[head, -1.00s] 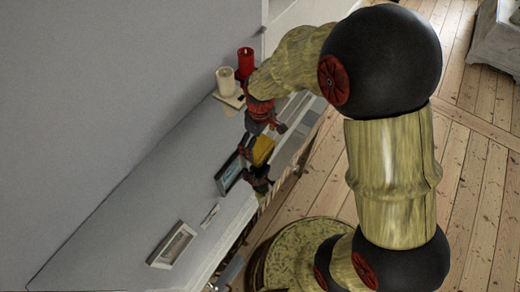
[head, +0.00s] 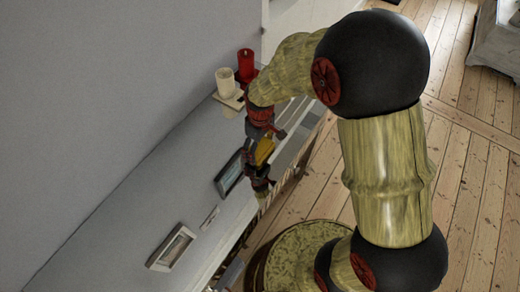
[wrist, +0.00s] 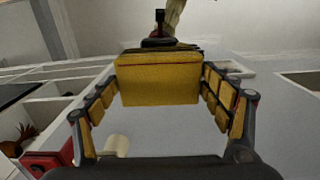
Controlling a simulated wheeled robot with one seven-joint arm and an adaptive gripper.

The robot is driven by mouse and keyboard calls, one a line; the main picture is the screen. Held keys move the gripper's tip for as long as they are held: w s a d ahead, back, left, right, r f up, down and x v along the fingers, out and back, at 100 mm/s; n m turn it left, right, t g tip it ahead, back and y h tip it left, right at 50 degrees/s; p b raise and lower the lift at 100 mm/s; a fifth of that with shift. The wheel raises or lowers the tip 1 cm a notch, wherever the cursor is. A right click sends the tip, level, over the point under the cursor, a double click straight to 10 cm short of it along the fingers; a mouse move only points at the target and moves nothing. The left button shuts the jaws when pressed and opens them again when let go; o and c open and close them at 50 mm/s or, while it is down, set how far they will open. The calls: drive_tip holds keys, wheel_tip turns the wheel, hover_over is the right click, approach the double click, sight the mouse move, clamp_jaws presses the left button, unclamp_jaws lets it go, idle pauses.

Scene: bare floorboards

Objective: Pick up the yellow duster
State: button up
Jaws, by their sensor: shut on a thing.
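The yellow duster (wrist: 158,82) is a yellow block with a thin red line and a dark upper part in the wrist view. It sits between the two fingers of my gripper (wrist: 160,88), near their tips. My gripper is shut on it. In the head view the duster (head: 264,150) shows as a small yellow patch, partly covered by my gripper (head: 261,165), over the front edge of the white shelf top (head: 150,215). I cannot tell from these views how far the duster is above that top.
A red candle (head: 245,65) and a white candle (head: 226,82) stand at the far end, the white one on a pale block. A dark-framed picture (head: 229,173) lies just left of my gripper. A pale frame (head: 171,247) lies nearer. A wall borders the left side.

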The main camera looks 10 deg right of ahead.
sight(261, 149)
drive_tip(key=shift+c, duration=1.2)
drive_tip(key=shift+r, duration=0.4)
drive_tip(key=r+p, duration=0.2)
drive_tip(key=r, duration=0.1)
drive_tip(key=shift+s+d+r, duration=0.2)
drive_tip(key=s+d+r+p, duration=0.4)
drive_tip(key=s+d+r, duration=0.2)
drive_tip(key=s, duration=0.5)
drive_tip(key=shift+s+d+r, duration=0.3)
drive_tip(key=shift+d+r, duration=0.1)
drive_tip(key=shift+r, duration=1)
